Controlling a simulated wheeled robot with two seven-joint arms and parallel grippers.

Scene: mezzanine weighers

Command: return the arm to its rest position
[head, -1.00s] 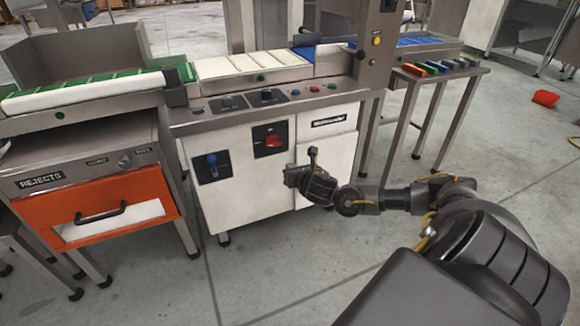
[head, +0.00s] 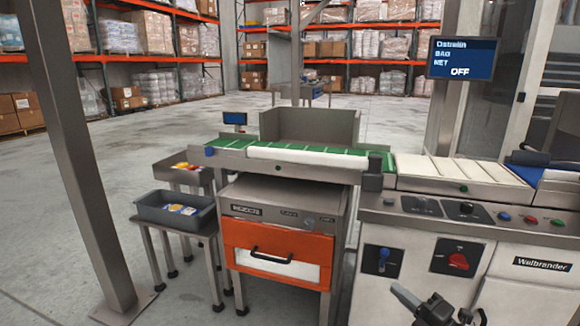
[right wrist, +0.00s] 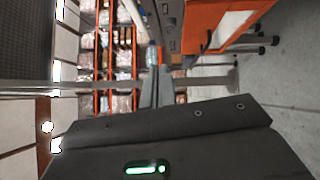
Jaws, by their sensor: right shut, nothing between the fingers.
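My right gripper (head: 405,296) shows at the bottom right of the head view, with its fingers pointing left. It is shut and empty, in front of the white cabinet (head: 377,292) and below the blue switch (head: 383,259) and the red switch (head: 458,260). The rest of my right arm is cut off by the bottom edge. In the right wrist view the closed fingers (right wrist: 153,75) point away from the camera, with nothing between them. My left gripper is not in view.
The rejects unit with its orange drawer (head: 278,240) stands left of the cabinet. A grey bin (head: 160,212) sits on a low stand further left. A steel post (head: 75,150) rises at the left. A display (head: 461,58) reads OFF. Open floor lies behind.

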